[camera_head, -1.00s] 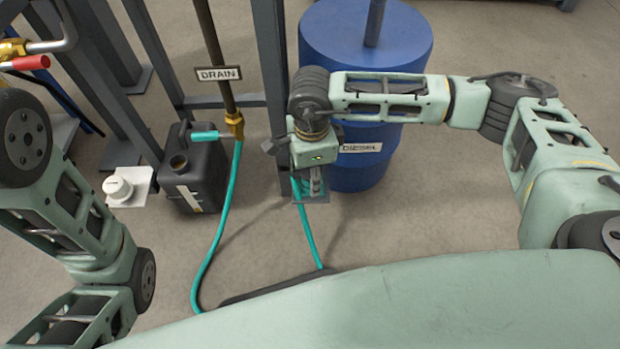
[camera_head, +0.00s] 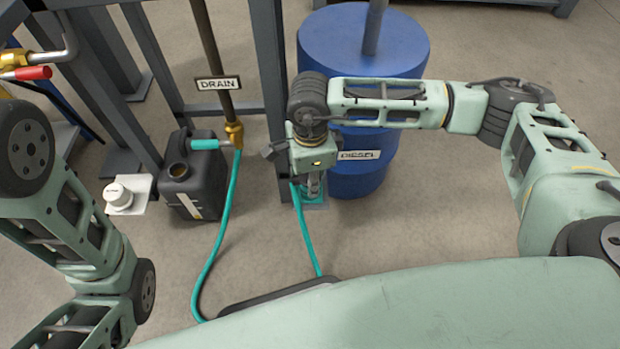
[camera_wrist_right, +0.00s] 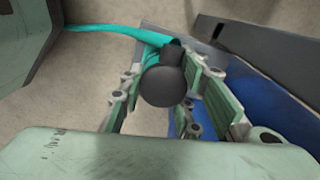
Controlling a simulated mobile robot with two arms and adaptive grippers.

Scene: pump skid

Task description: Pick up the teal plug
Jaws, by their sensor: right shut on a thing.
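My right gripper (camera_head: 313,190) points down beside the grey post, in front of the blue drum. In the right wrist view its fingers (camera_wrist_right: 165,100) are shut on the teal plug (camera_wrist_right: 162,86), whose dark round end shows between the pads. A teal hose (camera_wrist_right: 105,29) runs from the left to the plug. In the head view this hose (camera_head: 305,232) rises from the floor to the gripper, and the fingers largely hide the plug. My left arm shows at the left, but its gripper is out of view.
The blue drum (camera_head: 362,60) with a DIESEL label (camera_head: 358,155) stands close behind my right gripper. A grey post (camera_head: 270,80) rises beside it. The DRAIN pipe (camera_head: 206,40), black canister (camera_head: 200,175) and white cup (camera_head: 118,196) are further left.

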